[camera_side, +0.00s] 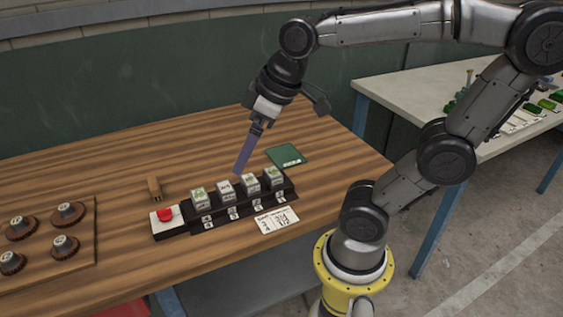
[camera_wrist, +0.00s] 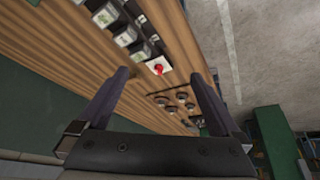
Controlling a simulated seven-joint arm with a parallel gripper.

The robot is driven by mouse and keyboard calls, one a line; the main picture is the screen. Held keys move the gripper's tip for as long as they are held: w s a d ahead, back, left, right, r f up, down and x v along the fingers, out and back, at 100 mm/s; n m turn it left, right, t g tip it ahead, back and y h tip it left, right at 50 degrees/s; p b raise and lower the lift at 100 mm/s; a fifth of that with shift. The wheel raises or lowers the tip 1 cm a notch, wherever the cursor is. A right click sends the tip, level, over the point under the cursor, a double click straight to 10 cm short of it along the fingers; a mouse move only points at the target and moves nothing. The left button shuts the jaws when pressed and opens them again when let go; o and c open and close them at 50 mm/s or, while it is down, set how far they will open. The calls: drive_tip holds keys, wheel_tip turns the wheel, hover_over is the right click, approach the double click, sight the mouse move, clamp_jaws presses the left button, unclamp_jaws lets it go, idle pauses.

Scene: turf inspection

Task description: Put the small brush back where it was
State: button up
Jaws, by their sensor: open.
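A small tan-brown block-shaped object (camera_side: 154,188), which looks like the small brush, stands on the wooden table behind the red button in the side view. I cannot make it out in the wrist view. My gripper (camera_side: 241,168) is above the table, behind the black rack and to the right of the brush, apart from it. In the wrist view my gripper (camera_wrist: 161,75) has its two fingers spread wide, with nothing held between them.
A black rack (camera_side: 222,216) holds several turf cubes, with a red button (camera_side: 165,214) at its left end. A green booklet (camera_side: 287,156) and a white card (camera_side: 277,220) lie nearby. A board with several round knobs (camera_side: 66,245) is at left. Bare wood lies behind.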

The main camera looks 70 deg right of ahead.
drive_tip(key=s+f+m, duration=0.1)
drive_tip(key=s+f, duration=0.1)
drive_tip(key=s, duration=0.4)
drive_tip(key=shift+s+f+m+t, duration=0.25)
drive_tip(key=shift+f+m+t, duration=0.05)
drive_tip(key=shift+m, duration=0.1)
idle(1.5)
